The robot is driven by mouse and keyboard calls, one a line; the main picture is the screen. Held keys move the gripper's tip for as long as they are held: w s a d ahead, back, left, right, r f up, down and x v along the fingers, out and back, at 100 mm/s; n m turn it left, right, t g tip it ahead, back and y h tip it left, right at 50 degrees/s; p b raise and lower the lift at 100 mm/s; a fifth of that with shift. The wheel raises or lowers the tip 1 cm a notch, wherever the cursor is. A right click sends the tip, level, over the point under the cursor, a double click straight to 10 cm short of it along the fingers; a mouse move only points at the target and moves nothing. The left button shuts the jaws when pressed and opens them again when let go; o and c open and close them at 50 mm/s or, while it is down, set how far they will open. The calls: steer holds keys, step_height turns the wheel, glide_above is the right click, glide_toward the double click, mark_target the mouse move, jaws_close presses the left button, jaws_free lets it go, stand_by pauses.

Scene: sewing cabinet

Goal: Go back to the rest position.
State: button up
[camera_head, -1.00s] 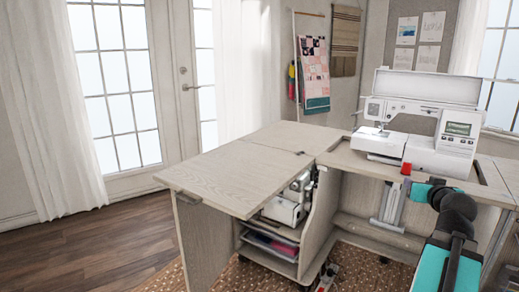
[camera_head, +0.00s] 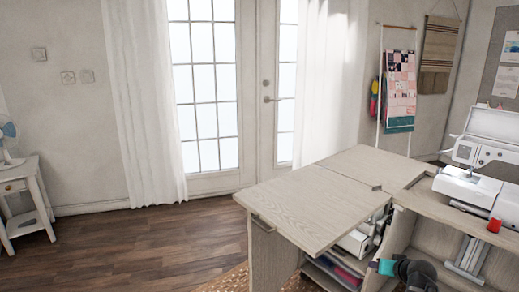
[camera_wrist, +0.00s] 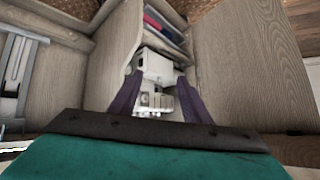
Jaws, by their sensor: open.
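My gripper (camera_wrist: 158,78) shows in the wrist view with its two dark fingers spread apart. It is open, and nothing is clearly held between them. A white machine (camera_wrist: 155,68) appears between and beyond the fingers, inside the cabinet; I cannot tell the distance. In the head view, part of my arm with a teal band shows low at the right, in front of the sewing cabinet (camera_head: 312,208). The fingertips cannot be made out there.
The white machine also shows in the cabinet's open side (camera_head: 355,241). Wood floor (camera_head: 135,245) is clear at left, up to a small side table (camera_head: 30,190).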

steer(key=s+a+f+n+g+y+p, duration=0.1)
steer(key=s+a+f+g+p, duration=0.2)
steer(key=a+f, duration=0.45)
steer(key=s+a+f+n+g+y+p, duration=0.15)
steer(key=s+a+f+p, duration=0.25)
steer(key=a, duration=0.6)
steer(key=s+a+f+n+g+y+p, duration=0.1)
steer(key=s+a+f+g+p, duration=0.25)
steer(key=a, duration=0.55)
steer(key=s+a+f+n+g+p, duration=0.1)
steer(key=s+a+f+g+p, duration=0.1)
steer(key=s+a+f, duration=0.35)
steer(key=s+a+f+g+p, duration=0.1)
steer(key=s+a+f+p, duration=0.1)
steer(key=s, duration=0.7)
steer(key=s+d+f+m+g+h, duration=0.1)
steer(key=s+d+g+h, duration=0.1)
steer(key=s, duration=1)
steer(key=shift+s+d+g+h+p, duration=0.3)
steer(key=shift+d+g, duration=0.35)
steer(key=shift+g, duration=0.45)
